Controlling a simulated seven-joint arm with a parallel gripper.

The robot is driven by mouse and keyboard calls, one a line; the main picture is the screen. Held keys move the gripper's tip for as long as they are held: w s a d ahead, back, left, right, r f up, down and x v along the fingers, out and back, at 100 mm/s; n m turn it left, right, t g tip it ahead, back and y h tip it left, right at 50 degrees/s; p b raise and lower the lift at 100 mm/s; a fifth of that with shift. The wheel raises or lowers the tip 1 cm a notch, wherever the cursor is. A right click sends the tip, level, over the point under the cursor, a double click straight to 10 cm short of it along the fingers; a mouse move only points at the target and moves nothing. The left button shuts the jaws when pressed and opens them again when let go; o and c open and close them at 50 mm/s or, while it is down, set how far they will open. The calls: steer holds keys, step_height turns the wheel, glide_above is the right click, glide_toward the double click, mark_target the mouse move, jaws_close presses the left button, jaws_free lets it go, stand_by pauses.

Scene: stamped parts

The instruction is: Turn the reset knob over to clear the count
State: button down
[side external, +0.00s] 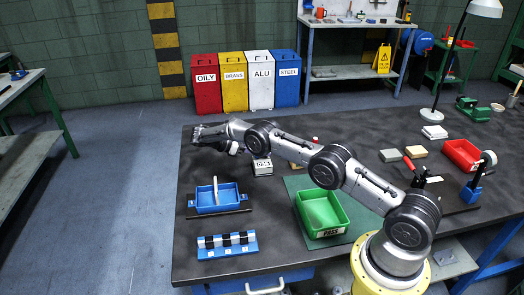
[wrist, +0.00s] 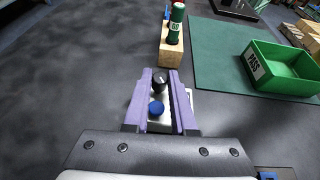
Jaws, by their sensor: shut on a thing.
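The counter (side external: 263,167) is a small pale box with dark digits on its front, standing on the dark bench below my arm in the side external view. Its digits are too small to read surely. In the wrist view its black reset knob (wrist: 160,79), with a white mark on top, sits between the purple fingertips of my gripper (wrist: 160,75). My gripper is shut on the knob. A blue button (wrist: 155,108) on the counter lies between the fingers, nearer the palm. The fingers hide much of the counter's body.
A wooden block (wrist: 172,55) holding a green-capped stamp (wrist: 175,22) stands just beyond the counter. A green PASS tray (side external: 322,213) sits on a green mat to the right. A blue tray (side external: 216,199) and a blue rack (side external: 227,244) lie nearer the front.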

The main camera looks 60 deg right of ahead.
steer(key=c, duration=0.7)
jaws_free()
steer(key=shift+c, duration=0.2)
steer(key=shift+r, duration=0.1)
steer(key=shift+r, duration=0.25)
steer(key=r, duration=0.3)
steer(key=shift+s+a+r, duration=0.1)
steer(key=shift+s+r, duration=0.05)
steer(key=shift+s, duration=0.1)
steer(key=s+a+r, duration=0.5)
steer(key=s+r, duration=0.4)
steer(key=s, duration=0.3)
steer(key=shift+s+a, duration=0.2)
steer(key=shift+s, duration=0.05)
